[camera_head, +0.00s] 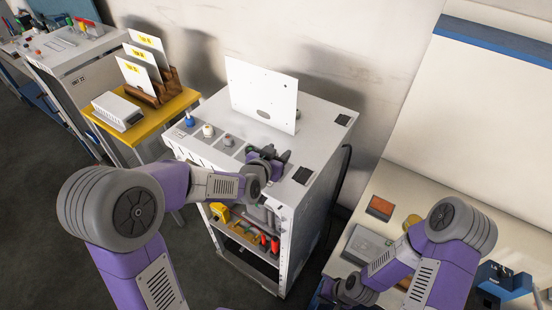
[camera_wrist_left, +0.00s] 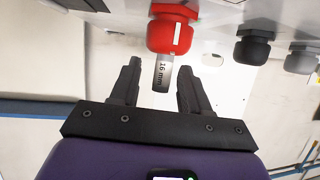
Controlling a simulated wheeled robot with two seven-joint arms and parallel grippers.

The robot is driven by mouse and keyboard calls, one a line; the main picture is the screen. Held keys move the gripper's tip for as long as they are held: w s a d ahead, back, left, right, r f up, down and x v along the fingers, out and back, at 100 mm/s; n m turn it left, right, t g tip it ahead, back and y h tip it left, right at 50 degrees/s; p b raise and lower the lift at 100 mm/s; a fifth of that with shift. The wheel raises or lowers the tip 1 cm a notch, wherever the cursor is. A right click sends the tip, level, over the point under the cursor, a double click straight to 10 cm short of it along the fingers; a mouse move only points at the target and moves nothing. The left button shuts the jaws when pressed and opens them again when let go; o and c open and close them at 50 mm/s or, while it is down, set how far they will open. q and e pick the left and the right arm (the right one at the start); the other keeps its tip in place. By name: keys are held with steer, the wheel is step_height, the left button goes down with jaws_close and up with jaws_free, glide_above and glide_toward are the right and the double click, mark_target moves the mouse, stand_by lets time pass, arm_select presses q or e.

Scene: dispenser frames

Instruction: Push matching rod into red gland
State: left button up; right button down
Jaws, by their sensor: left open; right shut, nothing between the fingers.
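In the head view my left gripper (camera_head: 266,157) is at the front edge of the cabinet top and covers that spot. My right gripper (camera_head: 343,291) is shut and empty, low over the right bench.
Dark grey (camera_wrist_left: 252,46) and grey (camera_wrist_left: 301,59) glands sit beside the red one. The cabinet (camera_head: 312,145) carries an upright white panel (camera_head: 262,92). Its open shelf holds red-handled items (camera_head: 275,244). A yellow table (camera_head: 178,104) with cards stands left; the bench holds a grey box (camera_head: 368,243).

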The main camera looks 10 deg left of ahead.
arm_select(q)
steer(key=shift+w+d+f, duration=0.1)
steer(key=shift+w+f, duration=0.1)
steer(key=shift+w, duration=0.25)
jaws_close()
step_height(320, 180, up, 9)
steer(key=p, duration=0.2)
steer(key=shift+n+g+y, duration=0.5)
steer(key=shift+n+y, duration=0.4)
steer(key=shift+w+f+p, duration=0.2)
steer(key=shift+f+p, duration=1.1)
steer(key=shift+f, duration=1.3)
